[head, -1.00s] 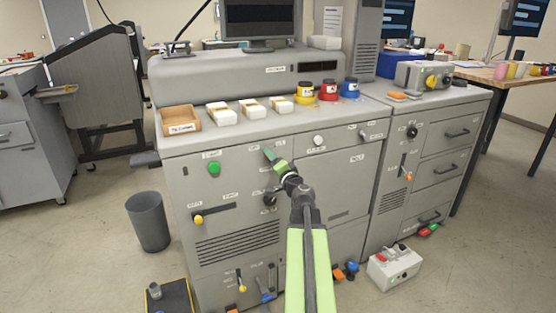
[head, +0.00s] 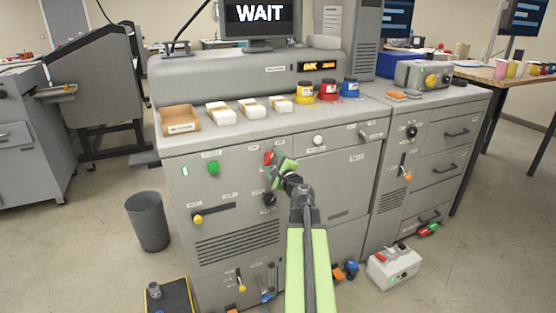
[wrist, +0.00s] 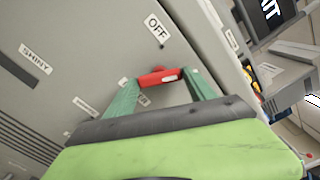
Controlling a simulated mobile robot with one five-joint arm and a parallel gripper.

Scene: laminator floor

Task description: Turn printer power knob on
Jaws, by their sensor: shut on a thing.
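The printer (head: 330,185) is a grey cabinet with knobs, levers and labels on its front. The red power knob (wrist: 158,76) sits between the green fingers of my gripper (wrist: 158,88) in the wrist view, with a white mark on it and an "OFF" label (wrist: 157,28) nearby. In the head view the red knob (head: 267,157) shows just left of my gripper (head: 276,166), which is shut on it at the upper front panel. The screen (head: 259,14) on top reads "WAIT", and a small amber display (head: 320,67) is lit.
A green button (head: 213,167) and a white knob (head: 318,140) flank my gripper on the panel. Ink jars (head: 328,90), white blocks (head: 220,113) and a wooden tray (head: 181,120) stand on the top. A bin (head: 148,221) and a switch box (head: 394,267) stand on the floor.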

